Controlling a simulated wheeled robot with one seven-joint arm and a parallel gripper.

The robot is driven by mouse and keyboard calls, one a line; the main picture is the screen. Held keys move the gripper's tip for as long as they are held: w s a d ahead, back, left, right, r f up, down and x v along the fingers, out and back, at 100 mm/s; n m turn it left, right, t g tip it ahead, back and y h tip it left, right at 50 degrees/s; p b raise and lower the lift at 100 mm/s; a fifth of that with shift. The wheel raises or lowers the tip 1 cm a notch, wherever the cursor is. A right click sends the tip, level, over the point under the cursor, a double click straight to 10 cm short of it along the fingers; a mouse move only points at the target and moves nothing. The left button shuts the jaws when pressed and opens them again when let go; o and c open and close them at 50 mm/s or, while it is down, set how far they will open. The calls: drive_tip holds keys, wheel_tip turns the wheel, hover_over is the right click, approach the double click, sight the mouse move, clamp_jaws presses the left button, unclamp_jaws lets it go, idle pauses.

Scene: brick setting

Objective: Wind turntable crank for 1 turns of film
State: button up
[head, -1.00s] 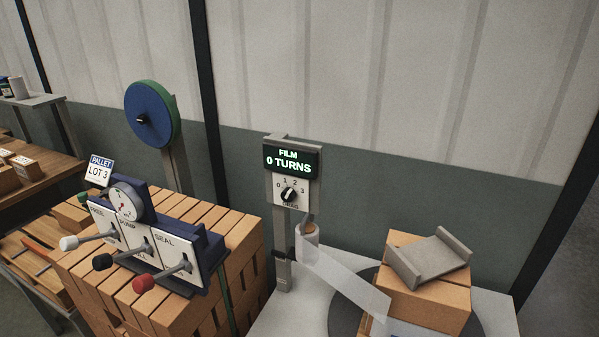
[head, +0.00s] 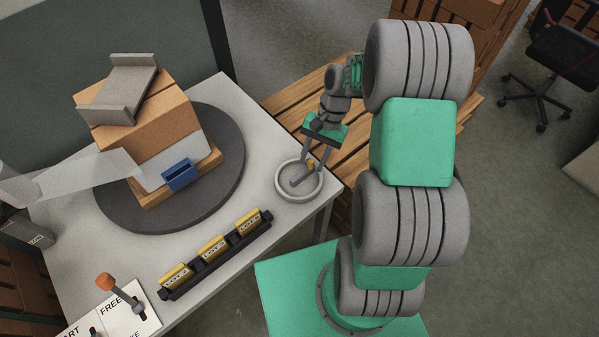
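The crank wheel (head: 281,188) is a round grey dish with a pale rim at the right edge of the table. A small orange-brown knob (head: 311,165) shows over it. My gripper (head: 312,168) points down at the wheel, its two fingers on either side of the knob; whether they grip it is too small to tell. The dark round turntable (head: 228,180) carries a small wooden pallet with a brick pack (head: 150,122), a grey channel piece on top and a blue clip at the front. Translucent film (head: 90,168) runs from the left to the pack. The turns display is out of view now.
A black rack (head: 215,262) with several yellow lot tags lies along the table's front. A panel marked FREE (head: 128,312) has an orange-tipped lever (head: 112,290). Wooden pallet slats (head: 300,105) lie behind the wheel. An office chair (head: 565,60) stands far right on open floor.

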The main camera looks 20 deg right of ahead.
sight(299, 175)
drive_tip(key=shift+w+a+r+m, duration=0.2)
drive_tip(key=shift+w+r+m, duration=0.4)
drive_tip(key=shift+w+m, duration=0.2)
drive_tip(key=shift+s+a+m, duration=0.1)
drive_tip(key=shift+a+m, duration=0.15)
drive_tip(key=shift+m, duration=0.55)
drive_tip(key=shift+r+m, duration=0.1)
drive_tip(key=shift+m, duration=1.1)
drive_tip(key=x, duration=0.8)
drive_tip(key=shift+a, duration=0.1)
drive_tip(key=shift+r, duration=0.1)
drive_tip(key=shift+c, duration=0.4)
clamp_jaws()
